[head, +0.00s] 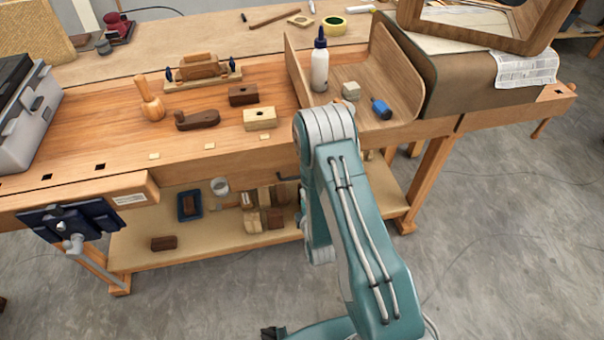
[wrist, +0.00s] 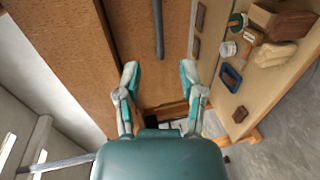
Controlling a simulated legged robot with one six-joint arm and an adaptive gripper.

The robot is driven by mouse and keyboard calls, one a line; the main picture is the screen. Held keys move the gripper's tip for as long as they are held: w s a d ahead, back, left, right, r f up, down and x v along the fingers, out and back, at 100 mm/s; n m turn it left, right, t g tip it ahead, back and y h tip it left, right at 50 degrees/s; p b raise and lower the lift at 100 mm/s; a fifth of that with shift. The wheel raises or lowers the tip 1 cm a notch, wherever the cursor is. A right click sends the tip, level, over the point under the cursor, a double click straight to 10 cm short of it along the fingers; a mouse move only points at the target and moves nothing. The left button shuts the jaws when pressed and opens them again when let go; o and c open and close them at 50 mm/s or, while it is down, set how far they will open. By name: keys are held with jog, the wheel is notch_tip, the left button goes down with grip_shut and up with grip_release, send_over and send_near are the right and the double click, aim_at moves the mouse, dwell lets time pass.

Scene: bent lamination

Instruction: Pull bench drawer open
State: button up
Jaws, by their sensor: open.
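The bench drawer's wooden front (head: 225,168) is below the bench top in the head view, partly hidden by my arm. It looks flush with the bench. A small part of its dark handle (head: 287,179) shows left of my arm. In the wrist view the drawer front (wrist: 135,35) fills the upper middle. The dark bar handle (wrist: 158,28) runs down it from the top edge. My gripper (wrist: 159,70) is open and empty. The handle's near end lies just above the fingertips, between their lines, with no contact visible. The fingers are hidden in the head view.
A lower shelf (head: 200,256) holds blocks, a blue tray (head: 189,205) and a cup. A vise (head: 75,220) juts out at the left front. A glue bottle (head: 319,65) stands in a bent wooden form above my arm. The floor at right (head: 510,230) is clear.

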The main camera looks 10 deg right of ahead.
aim_at(294, 178)
jog(key=x, duration=1)
jog(key=shift+w+a, duration=0.2)
jog(key=shift+w+a+f, duration=0.1)
jog(key=shift+w+a, duration=0.05)
jog(key=shift+a, duration=0.3)
jog(key=c, duration=0.6)
jog(key=shift+d, duration=0.2)
grip_shut()
